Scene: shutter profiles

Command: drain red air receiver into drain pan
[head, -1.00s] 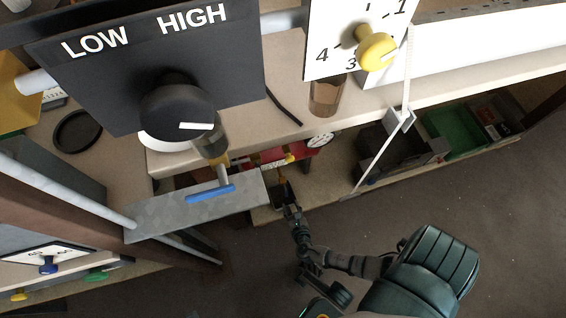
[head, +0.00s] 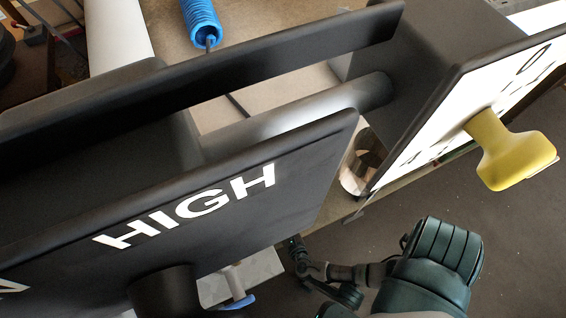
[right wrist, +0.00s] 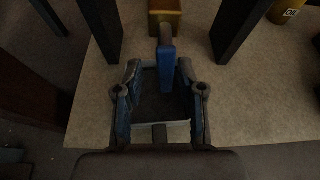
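In the right wrist view my right gripper (right wrist: 159,68) is open, its two fingers apart on either side of a blue lever (right wrist: 167,68). Gaps show beside the lever. The lever hangs from a brass-coloured fitting (right wrist: 165,17). A dark square patch (right wrist: 160,102) with a pale lower edge lies between the fingers; I cannot tell whether it is the drain pan or shadow. The red air receiver is not visible in either current view. My left gripper is not in view.
In the head view the black HIGH panel (head: 215,205) and a white dial board with a yellow knob (head: 508,150) stand close in front. A grey bracket with a blue handle (head: 240,302) shows below. Dark posts (right wrist: 238,30) flank the fitting. Floor at right is clear.

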